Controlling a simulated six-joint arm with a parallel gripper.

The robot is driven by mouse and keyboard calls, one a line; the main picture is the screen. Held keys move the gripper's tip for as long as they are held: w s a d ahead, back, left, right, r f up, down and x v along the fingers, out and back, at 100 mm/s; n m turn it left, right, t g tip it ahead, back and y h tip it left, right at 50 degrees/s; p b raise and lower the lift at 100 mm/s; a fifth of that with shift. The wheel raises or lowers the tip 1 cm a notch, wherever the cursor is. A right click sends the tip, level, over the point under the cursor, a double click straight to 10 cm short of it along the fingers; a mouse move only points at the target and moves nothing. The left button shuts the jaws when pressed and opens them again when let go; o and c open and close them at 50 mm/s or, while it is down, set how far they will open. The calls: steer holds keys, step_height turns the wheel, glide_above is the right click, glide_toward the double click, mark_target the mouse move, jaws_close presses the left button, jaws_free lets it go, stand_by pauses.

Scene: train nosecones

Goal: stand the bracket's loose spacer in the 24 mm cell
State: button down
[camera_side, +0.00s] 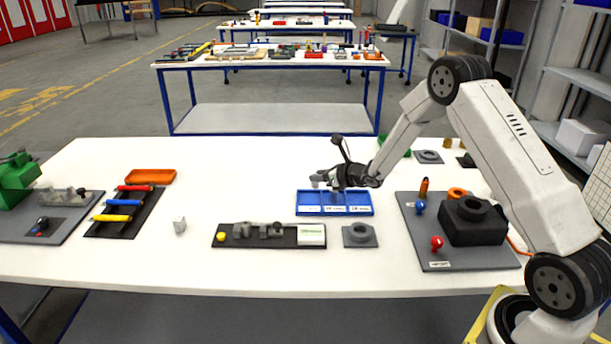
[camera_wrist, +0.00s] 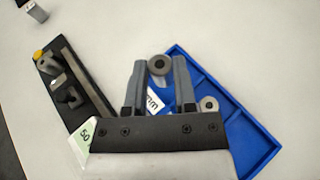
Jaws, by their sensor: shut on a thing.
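The loose spacer (camera_wrist: 159,65), a grey ring with a dark hole, is between my gripper's fingertips in the wrist view. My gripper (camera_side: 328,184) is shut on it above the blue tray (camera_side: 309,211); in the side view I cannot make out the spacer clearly. In the wrist view the spacer overlaps the upper left edge of the tray (camera_wrist: 240,130). Another round spacer (camera_wrist: 208,104) is in the tray. The tray's labels are too small or too covered to read fully; one shows "mm". The grey bracket (camera_side: 258,230) lies on a black board.
The black board (camera_wrist: 63,62) has a yellow knob and a pale label. A grey block with a ring (camera_side: 360,235) stands right of it. A grey fixture plate (camera_side: 440,258) is further right.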

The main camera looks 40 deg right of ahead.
steer(key=shift+w+d+f, duration=0.15)
steer(key=shift+w+f, duration=0.45)
steer(key=shift+f, duration=0.1)
steer(key=shift+w+d+f, duration=0.1)
steer(key=shift+w+f, duration=0.5)
steer(key=shift+f, duration=0.1)
steer(key=shift+f, duration=0.1)
steer(key=shift+w+f, duration=0.2)
steer(key=shift+f, duration=1.55)
steer(key=shift+f, duration=0.1)
steer(key=shift+c, duration=2.1)
jaws_free()
steer(key=v, duration=1.2)
